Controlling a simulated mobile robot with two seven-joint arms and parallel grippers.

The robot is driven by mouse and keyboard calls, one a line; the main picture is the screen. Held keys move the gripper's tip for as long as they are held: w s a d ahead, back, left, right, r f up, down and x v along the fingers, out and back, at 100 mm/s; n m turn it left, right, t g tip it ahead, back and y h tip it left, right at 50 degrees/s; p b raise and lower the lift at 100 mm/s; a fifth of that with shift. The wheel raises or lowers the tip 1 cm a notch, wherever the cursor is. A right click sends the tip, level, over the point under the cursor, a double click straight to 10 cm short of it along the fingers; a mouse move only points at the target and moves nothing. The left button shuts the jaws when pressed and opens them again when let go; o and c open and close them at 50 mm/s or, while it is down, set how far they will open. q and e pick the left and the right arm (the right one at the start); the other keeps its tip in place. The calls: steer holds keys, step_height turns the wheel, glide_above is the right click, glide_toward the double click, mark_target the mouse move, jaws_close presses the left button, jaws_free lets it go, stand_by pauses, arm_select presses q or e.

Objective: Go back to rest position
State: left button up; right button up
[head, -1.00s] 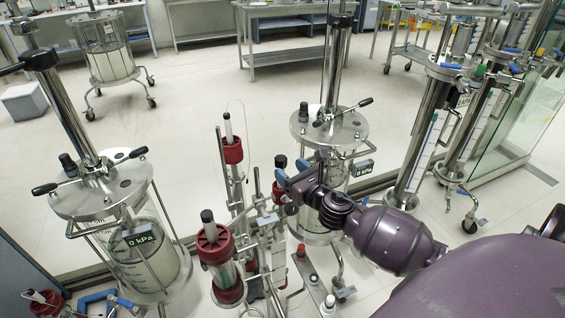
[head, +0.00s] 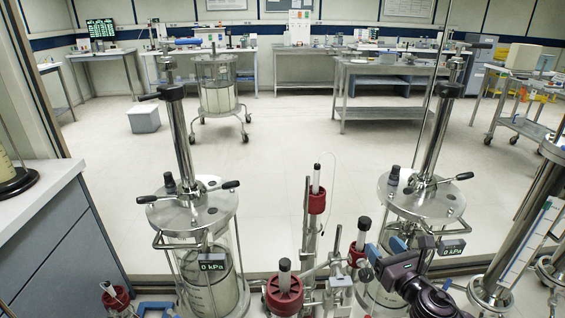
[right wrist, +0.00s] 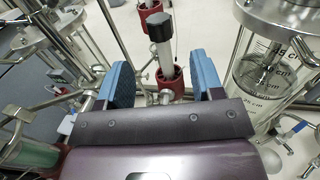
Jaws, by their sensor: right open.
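My right gripper (head: 380,254) is at the lower right of the head view, in front of the right steel-topped column (head: 428,200). In the right wrist view the two blue fingers of my right gripper (right wrist: 163,78) are wide apart with nothing clamped between them. A slim column with a black cap and red collars (right wrist: 162,50) shows in the gap; I cannot tell how far beyond the fingertips it is. My left gripper is not in view.
A left steel-topped column (head: 195,212) and a slim red-collared column (head: 316,200) stand close by. A grey cabinet (head: 65,240) is at the left. Open floor (head: 290,130) lies behind.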

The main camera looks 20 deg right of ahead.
steer(key=s+a+f+m+g, duration=0.3)
steer(key=s+a+f+m, duration=0.2)
steer(key=m, duration=1.2)
steer(key=s+a+f+m+g, duration=0.4)
steer(key=s+f+m, duration=0.8)
steer(key=s+m, duration=0.3)
steer(key=a+m, duration=0.1)
steer(key=m, duration=0.1)
steer(key=shift+s+a+f+m, duration=0.3)
steer(key=shift+s+m, duration=0.05)
steer(key=shift+m, duration=0.05)
